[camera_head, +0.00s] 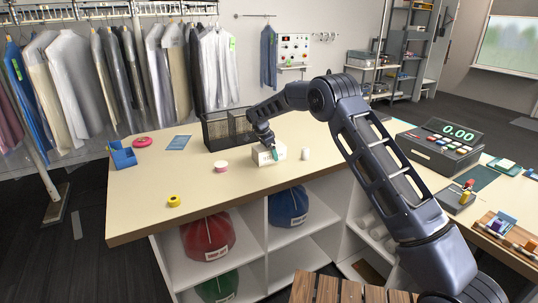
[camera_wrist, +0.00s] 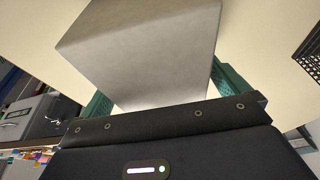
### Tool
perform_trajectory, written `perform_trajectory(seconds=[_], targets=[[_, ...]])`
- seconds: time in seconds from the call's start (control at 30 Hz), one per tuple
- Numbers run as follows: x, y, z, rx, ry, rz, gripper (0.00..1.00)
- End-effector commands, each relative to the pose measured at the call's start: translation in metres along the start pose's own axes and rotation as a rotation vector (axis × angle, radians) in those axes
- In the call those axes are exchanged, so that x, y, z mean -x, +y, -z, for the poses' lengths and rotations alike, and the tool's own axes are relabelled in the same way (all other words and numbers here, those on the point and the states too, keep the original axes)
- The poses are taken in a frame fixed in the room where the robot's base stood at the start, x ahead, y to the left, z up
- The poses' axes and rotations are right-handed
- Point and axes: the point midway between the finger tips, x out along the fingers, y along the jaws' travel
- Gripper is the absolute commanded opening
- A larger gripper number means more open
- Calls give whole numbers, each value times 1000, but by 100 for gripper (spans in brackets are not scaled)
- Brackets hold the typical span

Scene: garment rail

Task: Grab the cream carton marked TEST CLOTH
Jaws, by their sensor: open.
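The cream carton (camera_head: 262,157) stands on the counter (camera_head: 240,190), and its marking is too small to read. In the wrist view the carton (camera_wrist: 145,45) appears as a plain pale box with no lettering on the faces I see. My gripper (camera_head: 273,151) is down at the carton, partly covering it in the head view. Its green fingers are apart in the wrist view, one on each side of the carton. The right finger looks very close to the carton's side; I cannot tell whether it touches.
A black mesh basket (camera_head: 228,131) stands right behind the carton. A small white cylinder (camera_head: 305,154) is to its right, and a pink roll (camera_head: 221,167) to its left. A yellow tape roll (camera_head: 174,201) lies near the front edge. The front middle counter is clear.

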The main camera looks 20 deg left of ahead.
Motion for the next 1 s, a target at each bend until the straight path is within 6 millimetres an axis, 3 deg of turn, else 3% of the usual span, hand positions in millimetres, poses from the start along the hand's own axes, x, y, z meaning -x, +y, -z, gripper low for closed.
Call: perform_trajectory(seconds=[0.1, 0.33, 0.6, 0.87, 1.0], targets=[[-12, 0, 0, 1, 0, 0, 100], [-13, 0, 0, 0, 0, 1, 100], [-13, 0, 0, 0, 0, 1, 48], [-11, 0, 0, 0, 0, 2, 48], [0, -1, 4, -1, 0, 2, 48]])
